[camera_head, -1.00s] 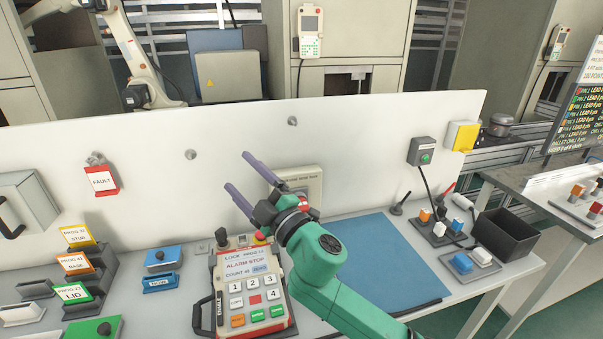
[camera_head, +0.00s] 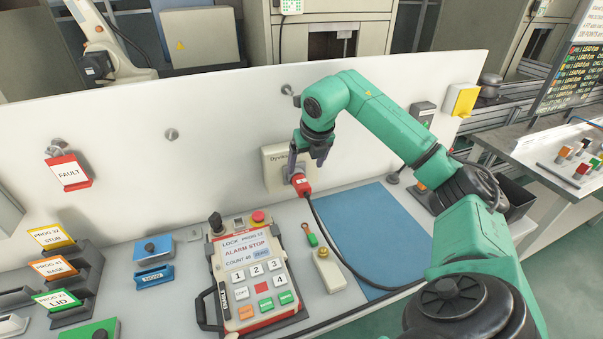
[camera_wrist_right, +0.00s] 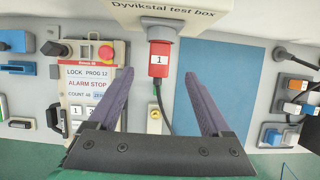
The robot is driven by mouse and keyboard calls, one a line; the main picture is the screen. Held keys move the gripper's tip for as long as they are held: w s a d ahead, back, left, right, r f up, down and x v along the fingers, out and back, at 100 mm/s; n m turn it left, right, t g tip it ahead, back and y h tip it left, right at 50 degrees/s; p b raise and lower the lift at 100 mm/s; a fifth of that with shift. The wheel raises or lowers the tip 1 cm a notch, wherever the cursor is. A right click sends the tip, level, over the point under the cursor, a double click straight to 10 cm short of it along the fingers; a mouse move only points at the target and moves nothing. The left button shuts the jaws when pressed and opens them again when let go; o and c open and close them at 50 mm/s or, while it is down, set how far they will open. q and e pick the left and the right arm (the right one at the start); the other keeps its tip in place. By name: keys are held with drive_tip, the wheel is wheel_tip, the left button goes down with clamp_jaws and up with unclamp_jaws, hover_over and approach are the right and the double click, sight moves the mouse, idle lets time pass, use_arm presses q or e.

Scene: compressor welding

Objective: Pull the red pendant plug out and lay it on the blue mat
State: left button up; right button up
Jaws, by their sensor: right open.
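The red pendant plug (camera_head: 302,184) sits in the grey socket of the Dyvikstal test box (camera_head: 270,167) on the white panel, with a black cable hanging from it. In the right wrist view the plug (camera_wrist_right: 159,58) carries a white label "1". My right gripper (camera_head: 306,163) is open, with its purple fingers just at the plug. In the right wrist view the fingers (camera_wrist_right: 159,77) stand on either side of the plug, with gaps both sides. The blue mat (camera_head: 365,225) lies bare to the right, partly crossed by the cable. My left gripper is not in view.
The teach pendant (camera_head: 250,265) lies left of the mat. A green-handled key-like item (camera_head: 309,235) and a small grey box with a yellow knob (camera_head: 328,270) lie between them. Coloured label holders (camera_head: 60,270) stand at left. The white panel (camera_head: 220,130) closes the back.

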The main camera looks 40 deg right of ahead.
sight(308, 194)
drive_tip(key=p+x, duration=0.2)
drive_tip(key=x, duration=0.6)
drive_tip(key=shift+w+f, duration=0.15)
drive_tip(key=shift+f, duration=0.25)
drive_tip(key=shift+w+f, duration=0.15)
drive_tip(key=shift+f, duration=0.2)
drive_tip(key=shift+r, duration=0.1)
clamp_jaws()
drive_tip(key=shift+f, duration=0.25)
drive_tip(key=shift+s+a+r, duration=0.1)
drive_tip(key=shift+s+r, duration=0.05)
drive_tip(key=shift+s, duration=0.55)
drive_tip(key=shift+s+a+b, duration=0.25)
drive_tip(key=shift+s+b, duration=0.25)
drive_tip(key=shift+s, duration=0.35)
drive_tip(key=shift+s+a+b, duration=0.15)
drive_tip(key=shift+s+b, duration=0.25)
drive_tip(key=shift+s, duration=0.05)
drive_tip(key=shift+s+a+b, duration=0.2)
drive_tip(key=shift+s+b, duration=0.15)
drive_tip(key=shift+s, duration=0.15)
drive_tip(key=shift+s+a+r, duration=0.1)
drive_tip(key=shift+s+a, duration=0.1)
drive_tip(key=shift+s, duration=0.05)
